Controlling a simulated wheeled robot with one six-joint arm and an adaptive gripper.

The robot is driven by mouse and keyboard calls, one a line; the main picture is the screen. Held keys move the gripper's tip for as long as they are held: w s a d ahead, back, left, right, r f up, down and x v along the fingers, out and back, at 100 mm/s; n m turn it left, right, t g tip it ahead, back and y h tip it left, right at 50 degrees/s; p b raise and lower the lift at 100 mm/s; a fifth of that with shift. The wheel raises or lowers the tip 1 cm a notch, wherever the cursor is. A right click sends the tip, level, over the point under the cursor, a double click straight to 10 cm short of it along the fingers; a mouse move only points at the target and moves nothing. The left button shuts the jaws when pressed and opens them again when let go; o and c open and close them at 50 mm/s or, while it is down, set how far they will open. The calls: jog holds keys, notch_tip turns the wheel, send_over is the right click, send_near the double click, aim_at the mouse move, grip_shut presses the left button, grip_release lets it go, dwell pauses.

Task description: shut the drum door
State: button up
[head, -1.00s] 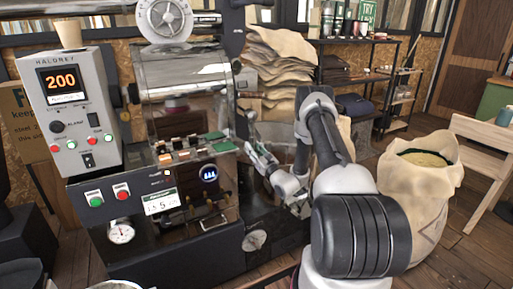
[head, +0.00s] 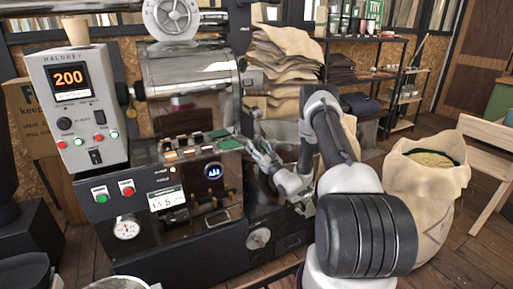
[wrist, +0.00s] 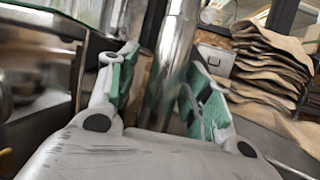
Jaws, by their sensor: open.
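The roaster's drum (head: 190,72) is a polished metal cylinder lying sideways above the dark front panel. I cannot clearly tell its door from the drum body, nor how far the door stands open. My gripper (head: 256,138) is at the right side of the roaster, below and right of the drum's right end. In the wrist view my gripper (wrist: 158,88) has its two green-padded fingers spread apart. A shiny upright metal bar (wrist: 177,45) shows between the fingers; whether they touch it I cannot tell.
A control box (head: 78,105) reading 200 stands left of the drum. Stacked sacks (head: 283,65) are behind the gripper. An open bean sack (head: 425,190) and a wooden chair (head: 485,150) stand at the right. Floor shows between them.

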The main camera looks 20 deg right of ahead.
jog(key=v, duration=1.2)
